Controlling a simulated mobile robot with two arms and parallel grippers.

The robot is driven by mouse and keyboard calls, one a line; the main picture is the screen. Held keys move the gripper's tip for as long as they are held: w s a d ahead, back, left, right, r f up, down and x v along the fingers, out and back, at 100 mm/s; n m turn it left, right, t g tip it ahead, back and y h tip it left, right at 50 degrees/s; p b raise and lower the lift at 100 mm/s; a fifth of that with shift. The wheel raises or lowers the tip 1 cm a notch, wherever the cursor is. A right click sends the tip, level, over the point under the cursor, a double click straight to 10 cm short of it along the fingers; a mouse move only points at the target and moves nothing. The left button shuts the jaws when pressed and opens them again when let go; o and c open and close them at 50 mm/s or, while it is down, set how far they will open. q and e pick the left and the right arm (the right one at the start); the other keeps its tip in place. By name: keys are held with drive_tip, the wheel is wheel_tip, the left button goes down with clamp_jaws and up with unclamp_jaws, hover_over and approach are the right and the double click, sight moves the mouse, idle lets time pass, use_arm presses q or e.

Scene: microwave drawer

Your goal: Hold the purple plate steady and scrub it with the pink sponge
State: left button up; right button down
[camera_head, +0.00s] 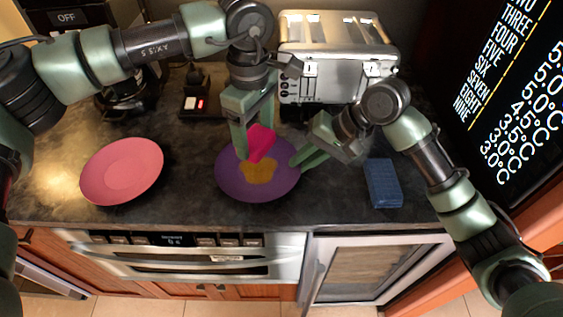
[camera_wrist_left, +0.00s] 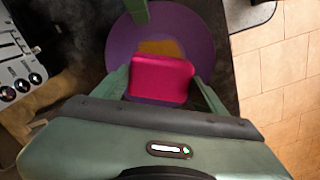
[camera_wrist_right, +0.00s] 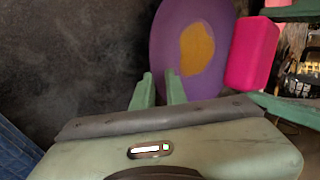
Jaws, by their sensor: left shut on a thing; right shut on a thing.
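The purple plate (camera_head: 230,182) lies on the dark counter with an orange-brown stain (camera_head: 258,171) in its middle. My left gripper (camera_head: 253,142) is shut on the pink sponge (camera_head: 261,143) and holds it over the upper part of the plate, close to the stain. The sponge (camera_wrist_left: 162,78) covers part of the stain in the left wrist view; whether it touches the plate cannot be told. My right gripper (camera_head: 300,160) is shut on the plate's right rim, and the plate (camera_wrist_right: 175,30) shows beyond its fingers in the right wrist view.
A pink plate (camera_head: 122,170) lies at left on the counter. A blue block (camera_head: 382,183) lies at right. A silver toaster (camera_head: 335,60) stands behind my right arm. A small dark device (camera_head: 201,104) with a red display stands at the back. The counter's front edge is below the plate.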

use_arm(q)
drive_tip(key=shift+f, duration=2.9)
drive_tip(key=shift+f, duration=0.65)
drive_tip(key=shift+s, duration=0.1)
